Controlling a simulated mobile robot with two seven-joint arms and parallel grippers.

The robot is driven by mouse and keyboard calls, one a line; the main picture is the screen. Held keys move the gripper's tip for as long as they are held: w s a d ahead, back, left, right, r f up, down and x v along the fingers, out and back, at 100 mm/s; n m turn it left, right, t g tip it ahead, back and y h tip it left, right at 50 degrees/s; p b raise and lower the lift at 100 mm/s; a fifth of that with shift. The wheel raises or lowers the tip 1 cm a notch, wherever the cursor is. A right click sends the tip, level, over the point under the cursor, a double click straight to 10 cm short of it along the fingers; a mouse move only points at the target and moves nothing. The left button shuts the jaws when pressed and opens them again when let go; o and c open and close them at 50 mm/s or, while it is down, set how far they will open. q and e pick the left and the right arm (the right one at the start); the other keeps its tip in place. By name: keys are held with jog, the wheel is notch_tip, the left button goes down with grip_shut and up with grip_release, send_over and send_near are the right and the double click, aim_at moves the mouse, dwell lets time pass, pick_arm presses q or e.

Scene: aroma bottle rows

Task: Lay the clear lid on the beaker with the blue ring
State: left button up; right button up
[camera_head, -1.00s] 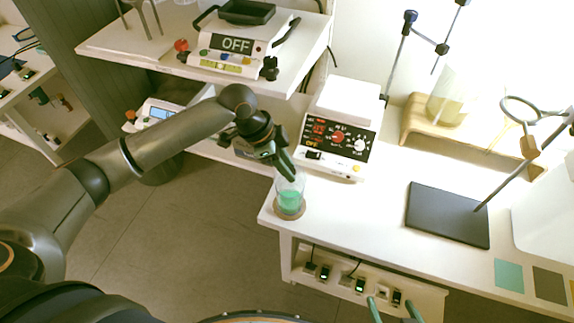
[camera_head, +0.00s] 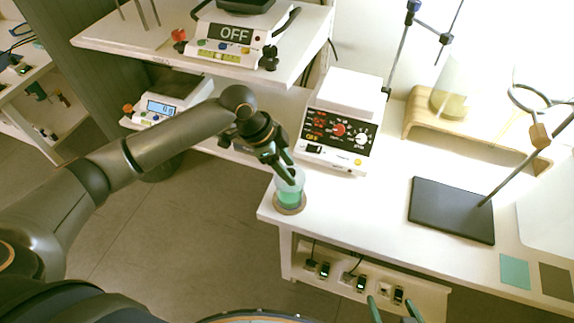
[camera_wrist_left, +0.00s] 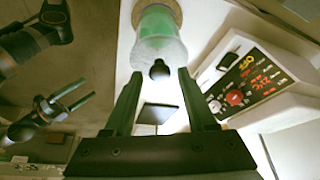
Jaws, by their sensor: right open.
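The beaker (camera_head: 291,197) holds green liquid and stands on a cork-coloured disc near the front left corner of the bench. It also shows at the top of the left wrist view (camera_wrist_left: 157,22). A pale, clear lid (camera_wrist_left: 160,53) with a black knob (camera_wrist_left: 159,70) appears to lie across its mouth; whether it is fully seated is hard to tell. My left gripper (camera_head: 286,168) is just above the beaker. Its fingers (camera_wrist_left: 160,76) are apart, near the knob and not closed on it. My right gripper (camera_head: 394,309) is open and empty at the bottom edge.
A white hotplate (camera_head: 340,133) with red displays stands close behind the beaker. A black stand base (camera_head: 452,211) lies to the right. A shelf (camera_head: 130,47) holds a balance reading OFF. The bench between beaker and stand is clear.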

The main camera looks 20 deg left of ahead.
pick_arm(q)
jog(key=shift+o, duration=0.6)
jog(key=v, duration=1.2)
jog(key=shift+a+r, duration=0.15)
jog(key=shift+r, duration=0.1)
